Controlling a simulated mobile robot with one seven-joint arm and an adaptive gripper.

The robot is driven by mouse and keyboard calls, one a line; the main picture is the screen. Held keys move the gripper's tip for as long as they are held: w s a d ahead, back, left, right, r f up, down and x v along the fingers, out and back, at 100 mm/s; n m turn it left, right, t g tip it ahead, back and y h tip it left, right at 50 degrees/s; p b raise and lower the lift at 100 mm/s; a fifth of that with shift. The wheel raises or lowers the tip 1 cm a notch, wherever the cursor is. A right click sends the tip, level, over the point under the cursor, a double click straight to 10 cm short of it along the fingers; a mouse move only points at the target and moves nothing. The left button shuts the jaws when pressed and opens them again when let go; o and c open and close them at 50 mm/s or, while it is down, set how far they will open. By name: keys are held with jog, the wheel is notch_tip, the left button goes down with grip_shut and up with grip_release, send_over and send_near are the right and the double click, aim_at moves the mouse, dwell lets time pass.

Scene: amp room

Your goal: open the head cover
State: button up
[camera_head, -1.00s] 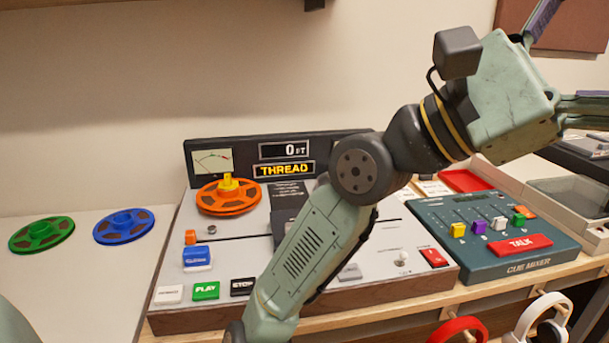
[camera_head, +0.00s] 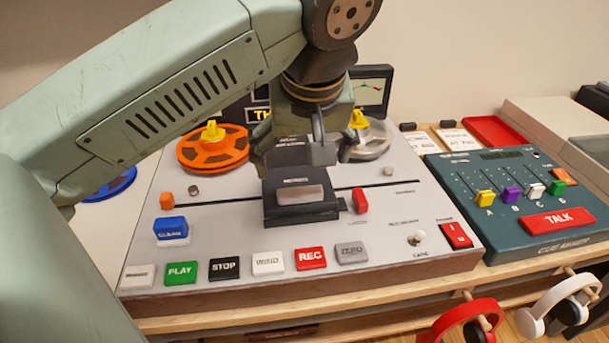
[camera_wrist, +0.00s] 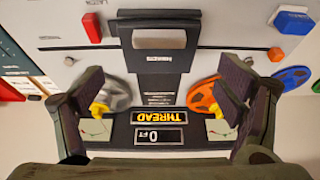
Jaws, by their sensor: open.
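The head cover (camera_head: 301,208) is a black box with a pale window and a printed label, in the middle of the grey tape deck (camera_head: 225,250). It looks closed. In the wrist view the head cover (camera_wrist: 160,58) appears upside down at the top middle. My gripper (camera_head: 303,148) is above the back part of the deck, just behind the cover, between the two reels. In the wrist view its two fingers (camera_wrist: 165,80) are spread wide with nothing between them. It appears apart from the cover; its exact height is hard to tell.
An orange reel (camera_head: 212,148) and a silver reel (camera_head: 372,142) with yellow hubs flank my gripper. A red knob (camera_head: 360,200) is close right of the cover. Buttons line the deck's front. The cue mixer (camera_head: 500,200) stands right; headphones (camera_head: 465,325) hang below.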

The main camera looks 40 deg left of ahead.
aim_at(300, 190)
jog(key=x, duration=1)
jog(key=shift+d+f+p, duration=0.15)
jog(key=shift+f+p, duration=0.05)
jog(key=shift+p, duration=0.1)
jog(key=c, duration=1.7)
jog(key=w+a, duration=0.2)
jog(key=a, duration=0.1)
jog(key=w+a, duration=0.3)
jog(key=w+a+b, duration=0.1)
jog(key=w+a, duration=0.1)
jog(key=a, duration=0.1)
jog(key=shift+w+r, duration=0.1)
jog(key=shift+w, duration=0.3)
jog(key=o, duration=1.7)
